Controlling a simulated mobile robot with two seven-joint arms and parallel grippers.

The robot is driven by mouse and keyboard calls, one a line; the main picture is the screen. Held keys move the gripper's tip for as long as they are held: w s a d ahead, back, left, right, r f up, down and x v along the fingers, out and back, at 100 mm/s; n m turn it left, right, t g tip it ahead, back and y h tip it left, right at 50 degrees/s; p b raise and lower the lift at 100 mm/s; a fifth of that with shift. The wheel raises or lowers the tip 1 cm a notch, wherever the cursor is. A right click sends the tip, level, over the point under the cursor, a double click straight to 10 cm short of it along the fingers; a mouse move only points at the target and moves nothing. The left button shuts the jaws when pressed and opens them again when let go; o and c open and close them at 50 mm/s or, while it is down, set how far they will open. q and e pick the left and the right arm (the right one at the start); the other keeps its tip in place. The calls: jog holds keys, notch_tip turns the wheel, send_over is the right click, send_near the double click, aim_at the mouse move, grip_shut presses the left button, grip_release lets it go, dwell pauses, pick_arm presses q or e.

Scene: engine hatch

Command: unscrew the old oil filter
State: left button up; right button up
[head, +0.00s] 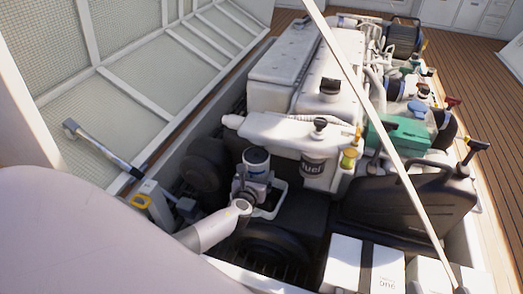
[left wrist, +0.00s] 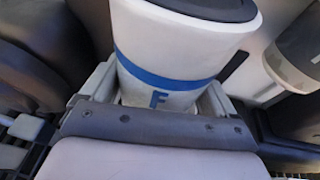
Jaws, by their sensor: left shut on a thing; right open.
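The old oil filter (head: 257,162) is a white cylinder with a dark top and a blue band, near the middle of the engine bay. In the left wrist view the filter (left wrist: 165,55) fills the upper middle, its blue band and letter F facing the camera. My left gripper (head: 252,192) comes in from the lower left and is shut on the filter's lower part. The filter's base and the finger contacts are mostly hidden. The filter stands roughly upright, inside or over a light tray-like frame (head: 270,211). I cannot make out my right gripper in these frames.
The fuel filter (head: 313,166) hangs close by on the right. The white engine block (head: 290,70) rises behind. A black jerrycan (head: 410,205) and white boxes (head: 362,265) stand to the right. A thin strut (head: 375,125) crosses the view. A grid panel (head: 110,45) stands at left.

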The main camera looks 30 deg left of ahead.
pick_arm(q)
jog(key=s+d+p, duration=0.2)
jog(key=s+p, duration=0.1)
jog(key=s, duration=0.6)
jog(key=shift+d, duration=0.15)
dwell(0.8)
